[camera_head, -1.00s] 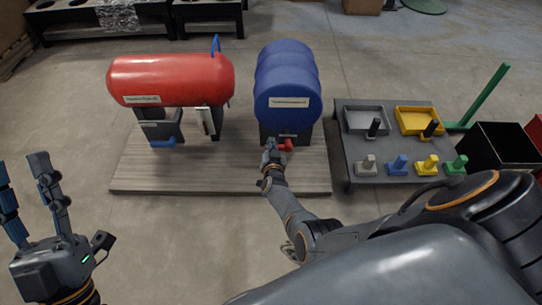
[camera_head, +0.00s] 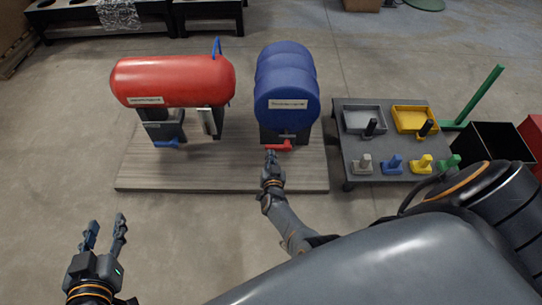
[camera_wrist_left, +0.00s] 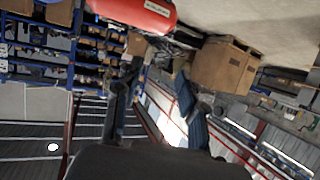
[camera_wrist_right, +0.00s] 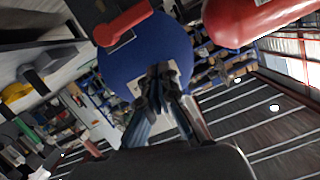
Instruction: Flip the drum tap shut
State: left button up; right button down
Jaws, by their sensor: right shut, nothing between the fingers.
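The blue drum (camera_head: 287,85) lies on a stand on the wooden platform, its labelled end facing me. Its red tap (camera_head: 279,147) is low at the front, and the handle lies crosswise, pointing left. In the right wrist view the red tap handle (camera_wrist_right: 124,24) shows in front of the blue drum (camera_wrist_right: 150,52). My right gripper (camera_head: 271,156) is shut and empty, just below and left of the tap; I cannot tell whether it touches it. My left gripper (camera_head: 104,228) is open and empty, away at the lower left.
A red tank (camera_head: 175,80) with a blue lever (camera_head: 168,144) stands left of the drum. A grey table (camera_head: 345,165) with trays and coloured tap-like parts stands to the right, beside a black bin (camera_head: 495,148). The front of the wooden platform (camera_head: 200,180) is bare.

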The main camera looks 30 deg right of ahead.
pick_arm(q)
jog(key=s+a+f+g+y, duration=0.1)
jog(key=s+f+g, duration=0.2)
jog(key=f, duration=0.1)
jog(key=shift+s+a+f+p, duration=0.25)
jog(key=shift+s+a+p, duration=0.1)
jog(key=shift+p, duration=0.1)
pick_arm(e)
jog(key=shift+v, duration=1)
